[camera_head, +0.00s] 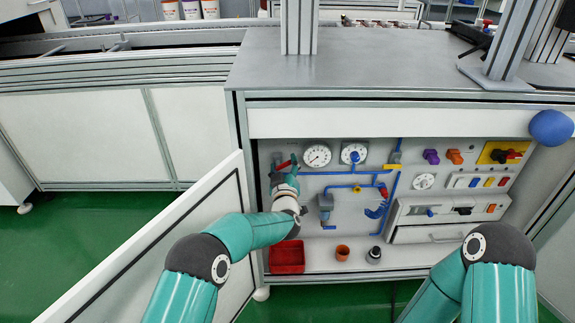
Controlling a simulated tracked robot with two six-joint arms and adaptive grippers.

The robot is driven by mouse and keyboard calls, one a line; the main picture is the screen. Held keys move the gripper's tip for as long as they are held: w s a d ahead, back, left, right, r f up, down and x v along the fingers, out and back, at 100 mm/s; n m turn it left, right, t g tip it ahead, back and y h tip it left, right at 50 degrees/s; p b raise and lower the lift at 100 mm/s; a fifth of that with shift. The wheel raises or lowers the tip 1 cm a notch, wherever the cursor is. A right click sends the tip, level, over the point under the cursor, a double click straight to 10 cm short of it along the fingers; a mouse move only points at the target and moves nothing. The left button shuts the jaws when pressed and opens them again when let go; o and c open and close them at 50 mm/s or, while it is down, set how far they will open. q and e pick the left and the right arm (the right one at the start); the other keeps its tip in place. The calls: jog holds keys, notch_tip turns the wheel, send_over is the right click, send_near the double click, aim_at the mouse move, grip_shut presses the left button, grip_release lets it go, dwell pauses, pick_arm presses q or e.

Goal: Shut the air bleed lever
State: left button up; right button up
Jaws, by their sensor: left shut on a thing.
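A control panel (300,215) stands in the open cabinet under the grey bench. My left gripper (283,168) is at the panel's upper left, shut on a red lever (287,164) there. The gripper's fingers and wrist hide most of the lever's mount, and I cannot read a label to confirm that it is the air bleed lever. Another small red handle (383,191) sits on the blue pipework to the right, apart from the gripper. My right arm shows at the lower right, but its gripper is not in view.
Gauges (317,155) and blue pipes (345,172) lie right of my left gripper. A red bin (287,257), an orange pot (342,252) and a dark round part (374,255) stand on the cabinet floor. The open white door (165,250) is left of my left arm.

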pick_arm(q)
jog(key=m, duration=0.3)
jog(key=f+m, duration=0.1)
jog(key=m, duration=0.2)
jog(key=shift+f+p, duration=0.15)
jog(key=shift+p, duration=0.25)
jog(key=o, duration=1.2)
jog(key=shift+c, duration=0.2)
jog(key=shift+d, duration=0.1)
jog(key=shift+s, duration=0.15)
jog(key=s, duration=1.1)
jog(key=shift+s, duration=0.35)
